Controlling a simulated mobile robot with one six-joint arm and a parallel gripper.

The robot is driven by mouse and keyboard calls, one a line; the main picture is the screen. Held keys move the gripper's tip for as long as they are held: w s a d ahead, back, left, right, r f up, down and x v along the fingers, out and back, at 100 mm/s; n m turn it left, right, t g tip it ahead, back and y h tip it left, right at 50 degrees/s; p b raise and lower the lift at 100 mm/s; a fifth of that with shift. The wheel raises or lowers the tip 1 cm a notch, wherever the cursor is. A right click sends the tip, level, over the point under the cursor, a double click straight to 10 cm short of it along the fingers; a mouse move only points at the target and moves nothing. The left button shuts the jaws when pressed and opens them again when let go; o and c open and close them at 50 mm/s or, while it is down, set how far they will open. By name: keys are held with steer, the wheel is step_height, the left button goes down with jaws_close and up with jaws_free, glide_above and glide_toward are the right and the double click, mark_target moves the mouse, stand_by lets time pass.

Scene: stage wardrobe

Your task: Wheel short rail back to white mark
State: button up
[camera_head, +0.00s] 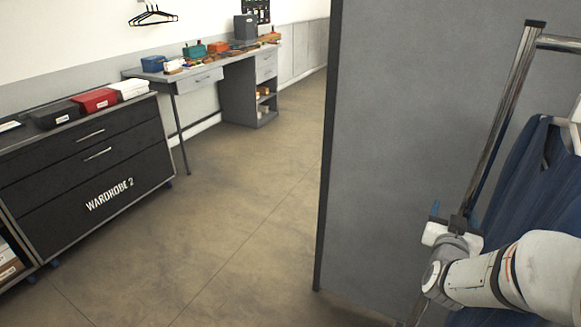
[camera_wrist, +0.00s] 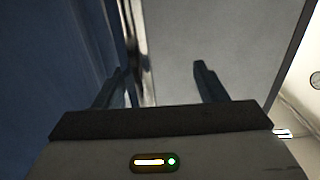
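The short rail (camera_head: 509,95) stands at the right in the head view. I see one chrome upright with a dark cap and part of its top bar. Blue garments (camera_head: 525,190) hang from it on a pale hanger and fill the left of the wrist view (camera_wrist: 50,60). My gripper (camera_head: 450,212) is at the upright's lower visible part. In the wrist view its two dark fingers (camera_wrist: 158,85) are spread apart. The chrome upright (camera_wrist: 141,50) shows between them, nearer the left finger; contact cannot be told. The rail's base and wheels are hidden. No white mark is in view.
A grey partition (camera_head: 400,130) stands directly left of the rail. Beyond it is open brown floor (camera_head: 230,215). A dark drawer cabinet (camera_head: 90,170) marked WARDROBE 2 stands at left, and a grey desk (camera_head: 200,80) with boxes and tools stands at the back wall.

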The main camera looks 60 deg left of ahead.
steer(key=s+a+p, duration=0.2)
steer(key=s+a, duration=0.5)
steer(key=a, duration=0.5)
steer(key=s+a+p, duration=0.2)
steer(key=s+a, duration=0.5)
steer(key=a, duration=0.5)
steer(key=s+a+p, duration=0.2)
steer(key=s+a, duration=0.6)
steer(key=a, duration=0.4)
stand_by(2.4)
steer(key=v, duration=1.2)
stand_by(0.8)
